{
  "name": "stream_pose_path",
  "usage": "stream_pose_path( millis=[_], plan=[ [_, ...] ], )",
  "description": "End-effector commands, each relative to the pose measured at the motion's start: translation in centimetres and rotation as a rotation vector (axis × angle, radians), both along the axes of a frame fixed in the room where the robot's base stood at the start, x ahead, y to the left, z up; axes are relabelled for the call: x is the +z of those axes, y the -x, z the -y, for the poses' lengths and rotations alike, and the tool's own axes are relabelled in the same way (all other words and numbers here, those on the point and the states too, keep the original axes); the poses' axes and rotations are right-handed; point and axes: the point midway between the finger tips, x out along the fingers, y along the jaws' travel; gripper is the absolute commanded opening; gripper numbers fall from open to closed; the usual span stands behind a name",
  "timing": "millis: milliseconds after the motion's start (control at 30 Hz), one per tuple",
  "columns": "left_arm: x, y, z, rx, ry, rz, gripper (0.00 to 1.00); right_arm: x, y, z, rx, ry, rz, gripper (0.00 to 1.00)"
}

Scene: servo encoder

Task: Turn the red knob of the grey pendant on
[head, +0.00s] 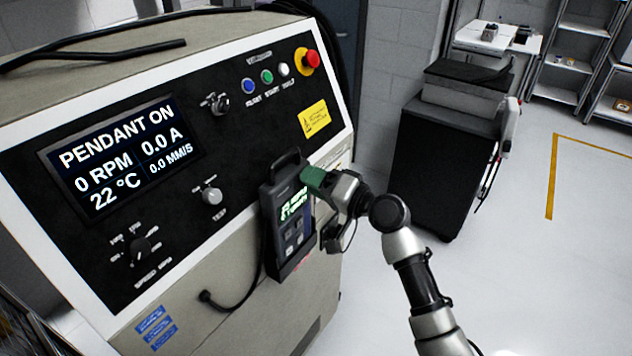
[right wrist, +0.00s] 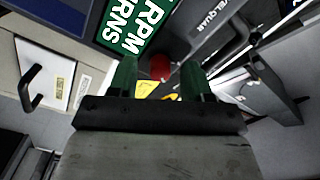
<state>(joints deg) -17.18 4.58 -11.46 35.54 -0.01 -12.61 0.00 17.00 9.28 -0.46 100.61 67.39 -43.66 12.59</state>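The grey pendant (head: 284,240) hangs upright on the front of the machine, its small screen lit green. In the right wrist view its screen (right wrist: 133,22) shows large white letters on green. My right gripper (head: 310,178) is at the pendant's upper right side and covers part of it. In the right wrist view its two green fingers (right wrist: 158,68) stand apart. The red knob (right wrist: 160,67) shows between the fingertips, with a gap visible on each side. In the head view the knob is hidden behind the gripper. My left gripper is not in view.
The machine's large display (head: 117,160) reads PENDANT ON, 0 RPM. A red emergency button (head: 311,60) sits at the panel's top right. A cable (head: 245,295) runs from the pendant to the panel. A dark cabinet (head: 440,170) stands behind my right arm; open floor lies to the right.

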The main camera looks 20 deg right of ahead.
Motion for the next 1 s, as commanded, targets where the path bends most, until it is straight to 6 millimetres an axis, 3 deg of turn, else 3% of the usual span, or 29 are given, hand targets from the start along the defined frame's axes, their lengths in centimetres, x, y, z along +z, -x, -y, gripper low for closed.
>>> stream_pose_path(
  millis=[367, 800, 1000],
  plan=[
    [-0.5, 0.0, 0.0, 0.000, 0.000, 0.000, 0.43, -0.2, 0.7, 0.6, 0.000, 0.002, 0.001, 0.49],
    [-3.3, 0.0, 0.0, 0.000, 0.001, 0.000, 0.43, -0.4, 7.1, 5.6, -0.001, 0.003, -0.001, 0.49],
    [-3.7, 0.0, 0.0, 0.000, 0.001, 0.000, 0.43, -0.1, 8.4, 6.6, 0.001, 0.001, 0.000, 0.49]
  ],
)
